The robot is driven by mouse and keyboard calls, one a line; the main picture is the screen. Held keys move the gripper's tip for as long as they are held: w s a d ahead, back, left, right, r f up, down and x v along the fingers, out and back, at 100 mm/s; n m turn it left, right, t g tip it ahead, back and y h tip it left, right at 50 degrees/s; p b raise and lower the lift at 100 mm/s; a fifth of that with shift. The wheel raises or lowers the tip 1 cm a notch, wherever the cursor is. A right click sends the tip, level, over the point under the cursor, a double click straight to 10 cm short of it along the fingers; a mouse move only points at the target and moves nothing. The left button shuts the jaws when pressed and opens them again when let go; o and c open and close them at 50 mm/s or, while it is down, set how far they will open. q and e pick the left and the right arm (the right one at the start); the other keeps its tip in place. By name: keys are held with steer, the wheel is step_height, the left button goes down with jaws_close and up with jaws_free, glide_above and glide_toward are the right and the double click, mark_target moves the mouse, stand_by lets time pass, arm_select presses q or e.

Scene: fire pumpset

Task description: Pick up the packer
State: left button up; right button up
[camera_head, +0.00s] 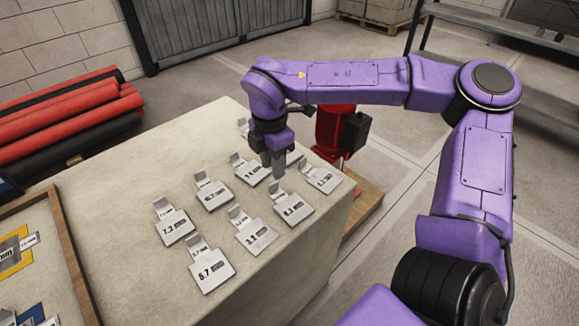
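Several flat metal packers with narrow tabs and printed sizes lie on the pale table (130,180). They include one marked 5.7 mm (211,270), one marked 7.2 (175,227), one with its print too small to read for sure (256,236), and one at the right edge (321,179). My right gripper (276,172) points down among the far packers, close above a tab. Its grey fingers are close together and partly overlap, so their opening is unclear. No packer is visibly lifted. My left gripper is out of view.
A wooden-framed tray (72,255) with coloured cards lies at the left. Red and black rolls (65,115) lie on the floor at the far left. A red machine (333,130) stands behind the table's right edge. The table's front is clear.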

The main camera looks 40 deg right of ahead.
mark_target(288, 201)
steer(key=f, duration=0.6)
steer(key=shift+w+f, duration=0.1)
steer(key=shift+w, duration=0.15)
jaws_close()
